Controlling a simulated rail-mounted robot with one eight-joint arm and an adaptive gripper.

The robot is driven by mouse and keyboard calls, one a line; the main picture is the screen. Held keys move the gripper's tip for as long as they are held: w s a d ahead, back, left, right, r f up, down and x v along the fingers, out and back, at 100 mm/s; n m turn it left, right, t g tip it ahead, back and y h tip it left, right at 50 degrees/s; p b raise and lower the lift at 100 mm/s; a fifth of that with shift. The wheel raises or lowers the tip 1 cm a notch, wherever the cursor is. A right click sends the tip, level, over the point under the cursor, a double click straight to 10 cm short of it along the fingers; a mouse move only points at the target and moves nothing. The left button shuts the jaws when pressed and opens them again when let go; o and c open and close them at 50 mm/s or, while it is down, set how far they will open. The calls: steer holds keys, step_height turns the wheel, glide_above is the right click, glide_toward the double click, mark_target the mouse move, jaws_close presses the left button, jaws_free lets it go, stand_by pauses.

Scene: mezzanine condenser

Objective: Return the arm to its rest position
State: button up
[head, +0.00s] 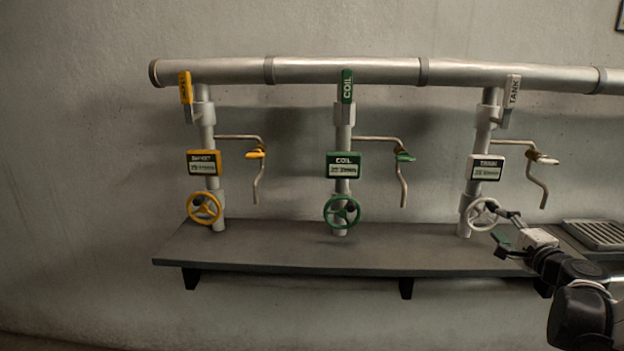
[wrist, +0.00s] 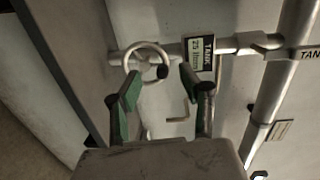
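My arm comes in from the lower right in the head view, and my gripper (head: 506,228) is in front of the white TANK handwheel (head: 475,222). In the wrist view my gripper (wrist: 158,86) is open, its two green-padded fingers spread with a clear gap and nothing held. The white handwheel (wrist: 128,63) with its black knob shows just beyond the fingertips, between them in the picture. I cannot tell whether a finger touches the wheel. The TANK label box (head: 487,168) is above the wheel and also shows in the wrist view (wrist: 199,52).
A dark shelf (head: 290,250) runs below the pipes. A yellow handwheel (head: 204,208) and a green COIL handwheel (head: 341,212) stand to the left. Bent spouts (head: 403,185) stick out beside each pipe. A grate (head: 598,234) is at the right. Space in front of the shelf's left is clear.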

steer(key=s+a+r+n+g+y+p, duration=0.1)
steer(key=s+a+n+g+y, duration=0.15)
steer(key=a, duration=0.55)
steer(key=s+a+n+g+y+p, duration=0.15)
steer(key=a+n, duration=0.25)
steer(key=a, duration=0.4)
steer(key=s+a+r+n+g+y, duration=0.1)
steer(key=s+a+n+g, duration=0.2)
steer(key=a, duration=0.5)
steer(key=s+a+f+n+g+h+p, duration=0.1)
steer(key=s+a+n, duration=0.3)
steer(key=s, duration=0.5)
steer(key=s+a+f+n+g+h+p, duration=0.1)
steer(key=s+a+n, duration=0.3)
steer(key=s, duration=0.6)
steer(key=shift+f+n+g+h, duration=0.3)
steer(key=shift+n+g+h, duration=0.35)
steer(key=shift+g+h, duration=0.05)
steer(key=shift+a, duration=0.1)
